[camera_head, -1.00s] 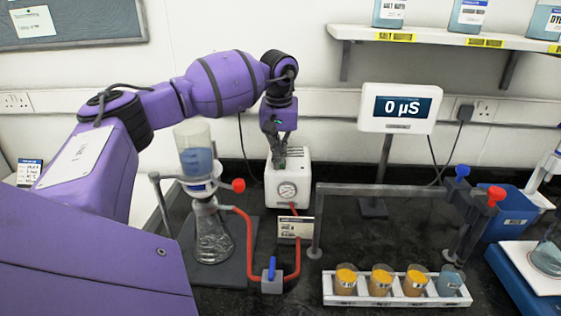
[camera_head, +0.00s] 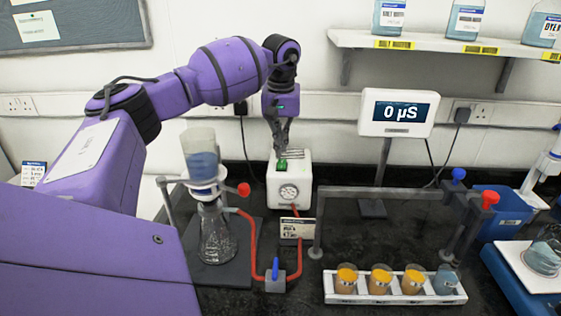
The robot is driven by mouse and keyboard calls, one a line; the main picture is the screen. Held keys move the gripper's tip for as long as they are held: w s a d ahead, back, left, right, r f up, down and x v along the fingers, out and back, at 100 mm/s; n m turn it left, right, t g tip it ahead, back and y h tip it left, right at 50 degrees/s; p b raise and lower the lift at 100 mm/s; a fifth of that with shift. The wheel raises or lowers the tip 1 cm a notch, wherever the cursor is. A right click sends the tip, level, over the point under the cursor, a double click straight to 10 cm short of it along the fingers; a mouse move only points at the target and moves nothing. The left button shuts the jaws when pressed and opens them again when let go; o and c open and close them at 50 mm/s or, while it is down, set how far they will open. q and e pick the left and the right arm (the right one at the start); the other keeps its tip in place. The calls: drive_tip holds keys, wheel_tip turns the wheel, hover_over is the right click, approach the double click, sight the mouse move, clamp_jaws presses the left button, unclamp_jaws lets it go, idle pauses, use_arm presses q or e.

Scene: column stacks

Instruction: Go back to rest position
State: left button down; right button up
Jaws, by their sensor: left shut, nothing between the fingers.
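My left arm (camera_head: 225,72) reaches in from the left, with its purple links bent over the bench. My left gripper (camera_head: 279,150) points down, shut and empty, just above the top of the white pump box (camera_head: 288,187). A small green switch (camera_head: 282,163) shows on the box top, just under the fingertips. I cannot tell whether there is a small gap between them. The box has a round gauge on its front. My right gripper is not in view.
A filter flask (camera_head: 216,235) with a blue-filled funnel (camera_head: 202,155) stands left of the box, joined by red tubing. A meter (camera_head: 396,112) reading 0 µS stands behind. A rack (camera_head: 340,298) of cups is at front right. A shelf (camera_head: 440,40) hangs upper right.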

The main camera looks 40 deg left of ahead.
use_arm(q)
drive_tip(key=shift+r, duration=1)
